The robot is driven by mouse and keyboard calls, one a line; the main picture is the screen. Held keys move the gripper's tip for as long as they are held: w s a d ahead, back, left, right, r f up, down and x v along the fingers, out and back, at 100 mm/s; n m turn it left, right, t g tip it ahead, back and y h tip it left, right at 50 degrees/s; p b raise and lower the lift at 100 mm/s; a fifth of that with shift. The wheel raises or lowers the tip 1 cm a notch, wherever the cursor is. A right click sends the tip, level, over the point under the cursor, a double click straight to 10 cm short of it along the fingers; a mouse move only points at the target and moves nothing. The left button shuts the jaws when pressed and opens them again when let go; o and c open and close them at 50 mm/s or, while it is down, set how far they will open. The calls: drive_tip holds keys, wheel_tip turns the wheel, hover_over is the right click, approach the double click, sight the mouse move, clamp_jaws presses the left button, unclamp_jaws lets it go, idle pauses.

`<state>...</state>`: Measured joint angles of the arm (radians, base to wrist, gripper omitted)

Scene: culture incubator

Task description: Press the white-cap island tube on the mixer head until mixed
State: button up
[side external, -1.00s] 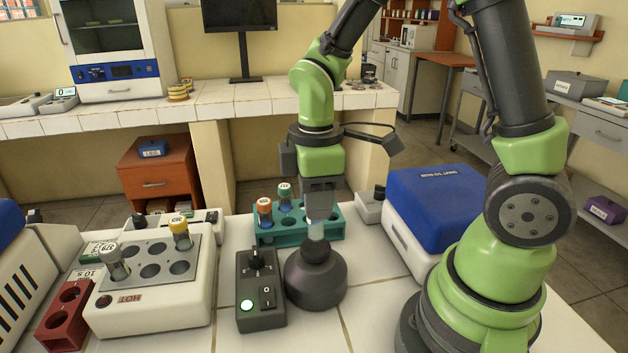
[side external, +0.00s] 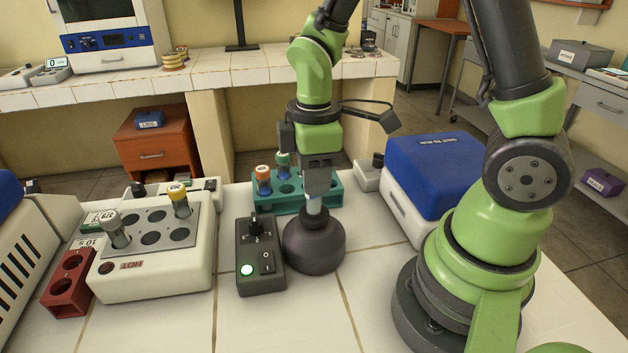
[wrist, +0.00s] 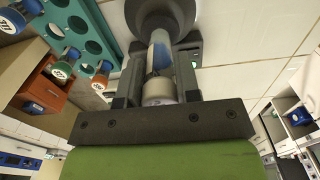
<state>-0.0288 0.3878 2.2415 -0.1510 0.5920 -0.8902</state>
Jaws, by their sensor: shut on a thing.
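My gripper (side external: 316,188) points down and is shut on the white-cap tube (side external: 314,205), upright above the dark round mixer (side external: 314,248). The tube's lower end meets the mixer head, and I see no gap between them. In the wrist view, the tube (wrist: 160,52) shows blue contents and its white cap (wrist: 158,92) lies between the fingers of my gripper (wrist: 160,75). The mixer (wrist: 162,12) is at the top there. In the side view the cap is hidden by the fingers. Whether the contents are mixed, I cannot tell.
A control box (side external: 260,258) with a lit green light stands left of the mixer. A teal rack (side external: 332,190) with orange-cap and green-cap tubes is close behind. A white heating block (side external: 150,280) with two tubes is left; a blue-lidded box (side external: 435,180) is right.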

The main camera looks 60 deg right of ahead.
drive_tip(key=shift+f, duration=0.45)
idle(3.5)
drive_tip(key=shift+r, duration=3.05)
